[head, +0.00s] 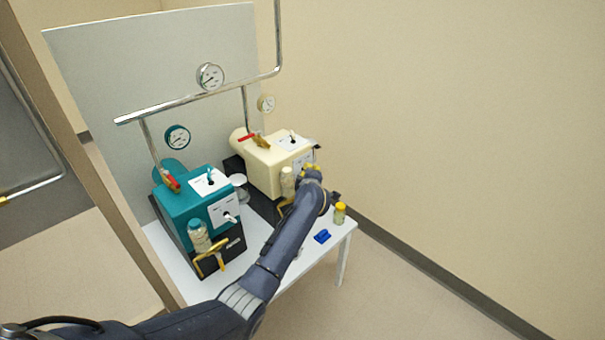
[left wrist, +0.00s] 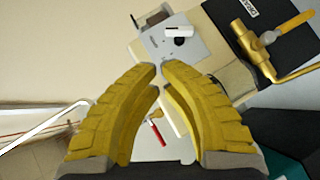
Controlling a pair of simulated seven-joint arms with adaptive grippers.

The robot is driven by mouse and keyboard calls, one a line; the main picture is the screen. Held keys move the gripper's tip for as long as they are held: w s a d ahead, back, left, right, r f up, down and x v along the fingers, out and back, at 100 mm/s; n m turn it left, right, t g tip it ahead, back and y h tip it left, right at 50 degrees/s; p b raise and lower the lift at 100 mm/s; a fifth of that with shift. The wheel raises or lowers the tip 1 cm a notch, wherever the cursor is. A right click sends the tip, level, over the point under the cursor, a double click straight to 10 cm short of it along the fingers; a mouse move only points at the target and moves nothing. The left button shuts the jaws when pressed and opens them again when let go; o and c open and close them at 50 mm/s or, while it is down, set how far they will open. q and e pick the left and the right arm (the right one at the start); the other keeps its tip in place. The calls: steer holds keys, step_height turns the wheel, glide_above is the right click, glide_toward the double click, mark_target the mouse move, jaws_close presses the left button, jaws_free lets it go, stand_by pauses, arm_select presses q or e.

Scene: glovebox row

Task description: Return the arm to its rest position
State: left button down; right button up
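My left arm reaches in from the lower left of the head view, over the white table. My left gripper (head: 311,171) is at the front of the cream machine (head: 268,160), partly hidden by my wrist. In the left wrist view its yellow fingers (left wrist: 159,72) curve inward with their tips almost together, and nothing shows between them. The cream machine's panel with a white switch (left wrist: 178,32) lies beyond the fingertips. A brass valve with a yellow handle (left wrist: 292,28) is to the right. My right gripper is not in view.
The teal machine (head: 187,205) with a jar (head: 198,237) stands left of my arm. A pale jar (head: 287,180) is at the cream machine. A yellow-lidded jar (head: 340,213) and a blue object (head: 322,236) sit at the table's right end. Pipes and gauges (head: 210,76) rise behind.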

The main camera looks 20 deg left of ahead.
arm_select(q)
steer(key=shift+s+d+r, duration=0.15)
steer(key=shift+s+r, duration=0.05)
steer(key=shift+s, duration=0.2)
